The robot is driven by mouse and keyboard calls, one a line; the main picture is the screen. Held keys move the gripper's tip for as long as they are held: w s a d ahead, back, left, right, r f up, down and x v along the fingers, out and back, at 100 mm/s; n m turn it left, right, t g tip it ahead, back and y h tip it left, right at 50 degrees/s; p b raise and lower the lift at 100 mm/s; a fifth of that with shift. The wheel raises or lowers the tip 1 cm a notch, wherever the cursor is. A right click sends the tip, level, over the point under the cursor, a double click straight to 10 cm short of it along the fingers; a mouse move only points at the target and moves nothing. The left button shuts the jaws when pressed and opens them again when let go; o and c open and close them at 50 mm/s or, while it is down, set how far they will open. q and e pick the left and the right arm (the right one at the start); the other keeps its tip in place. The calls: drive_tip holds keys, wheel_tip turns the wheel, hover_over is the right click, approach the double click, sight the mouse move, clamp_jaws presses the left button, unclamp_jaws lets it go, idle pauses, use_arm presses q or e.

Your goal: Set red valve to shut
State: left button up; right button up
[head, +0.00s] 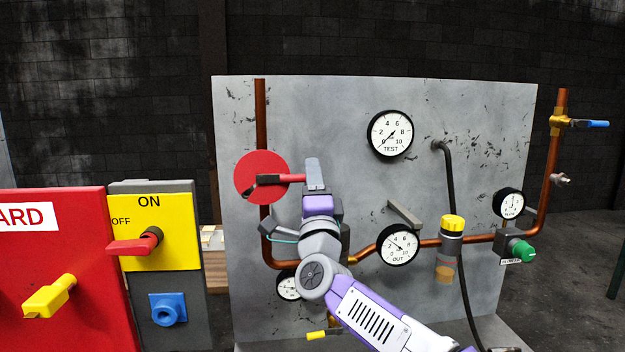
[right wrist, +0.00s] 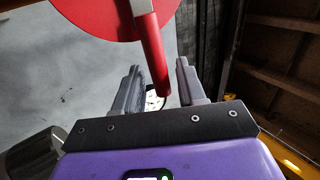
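The red valve has a red lever handle (head: 288,178) in front of a round red plate (head: 262,165) on the vertical copper pipe. The lever lies nearly level, its free end pointing right. My right gripper (head: 314,172) is at that free end and hides its tip. In the right wrist view the lever handle (right wrist: 153,55) reaches down between the two fingers of the right gripper (right wrist: 160,80). The fingers are open, with a gap visible on both sides of the handle. The red plate (right wrist: 100,15) fills the upper left there. My left gripper is not in view.
A grey panel (head: 330,110) carries the copper pipes, several gauges including a TEST gauge (head: 390,133), a blue-handled valve (head: 590,124) and a green knob (head: 521,249). At left stand a yellow ON/OFF switch box (head: 180,220) and a red box (head: 70,240) with a yellow lever.

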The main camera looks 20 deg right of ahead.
drive_tip(key=b+v, duration=0.1)
drive_tip(key=v, duration=0.6)
drive_tip(key=shift+s+f, duration=0.15)
drive_tip(key=shift+s, duration=0.1)
idle(0.4)
